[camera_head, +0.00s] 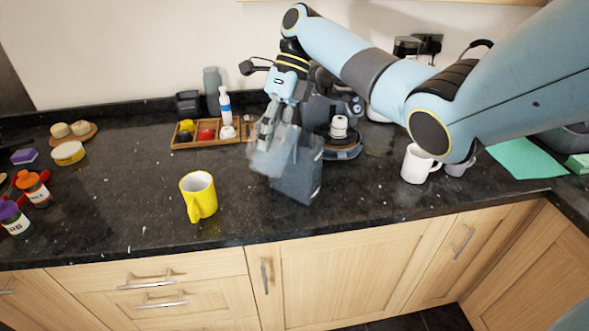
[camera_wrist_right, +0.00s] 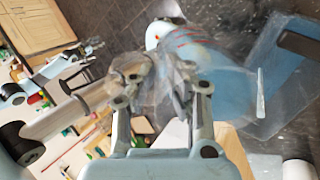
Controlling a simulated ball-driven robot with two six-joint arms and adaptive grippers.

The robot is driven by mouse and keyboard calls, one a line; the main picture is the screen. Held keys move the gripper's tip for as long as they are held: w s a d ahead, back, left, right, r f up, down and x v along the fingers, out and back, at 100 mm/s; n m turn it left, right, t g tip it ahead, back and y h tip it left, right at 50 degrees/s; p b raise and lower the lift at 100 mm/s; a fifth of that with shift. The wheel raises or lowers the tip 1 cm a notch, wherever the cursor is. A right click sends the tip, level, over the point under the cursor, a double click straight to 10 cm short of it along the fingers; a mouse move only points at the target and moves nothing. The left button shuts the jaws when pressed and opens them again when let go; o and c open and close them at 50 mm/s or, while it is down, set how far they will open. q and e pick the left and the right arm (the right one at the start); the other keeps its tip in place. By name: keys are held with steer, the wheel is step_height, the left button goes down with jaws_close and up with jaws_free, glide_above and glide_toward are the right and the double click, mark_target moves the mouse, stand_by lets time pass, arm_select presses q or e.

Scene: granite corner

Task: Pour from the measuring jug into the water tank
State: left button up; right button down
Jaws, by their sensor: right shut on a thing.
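My right gripper (camera_head: 268,130) is shut on the clear measuring jug (camera_head: 268,160), which it holds above the counter at the near left side of the water tank. The jug overlaps the tank's upper left part in the head view. The grey-blue water tank (camera_head: 299,180) stands on the counter in front of the coffee machine. In the right wrist view the jug (camera_wrist_right: 228,84) is blurred, with red marks, beside my fingers (camera_wrist_right: 160,88); the blue tank (camera_wrist_right: 290,72) is at the right. I cannot tell the jug's exact tilt or whether liquid is flowing. My left gripper is out of view.
A yellow mug (camera_head: 198,196) stands left of the tank and a white mug (camera_head: 416,164) to its right. The dark coffee machine (camera_head: 345,108) and a wooden tray (camera_head: 190,143) are behind. Jars (camera_head: 33,188) are at far left. The front counter between the mugs is mostly clear.

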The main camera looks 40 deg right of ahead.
steer(key=shift+w+d+r+y, duration=0.15)
steer(key=shift+r+y, duration=0.2)
steer(key=shift+y, duration=0.35)
stand_by(0.7)
steer(key=shift+r, duration=0.15)
steer(key=shift+y, duration=0.3)
stand_by(0.3)
steer(key=shift+d+r+g+y, duration=0.15)
steer(key=shift+r+g+y, duration=0.05)
steer(key=shift+g+y, duration=0.1)
steer(key=shift+r, duration=0.1)
stand_by(0.5)
steer(key=shift+d+r+y, duration=0.15)
steer(key=shift+y, duration=0.25)
stand_by(0.3)
steer(key=shift+d+r+y, duration=0.15)
steer(key=shift+r+y, duration=0.05)
steer(key=shift+y, duration=0.2)
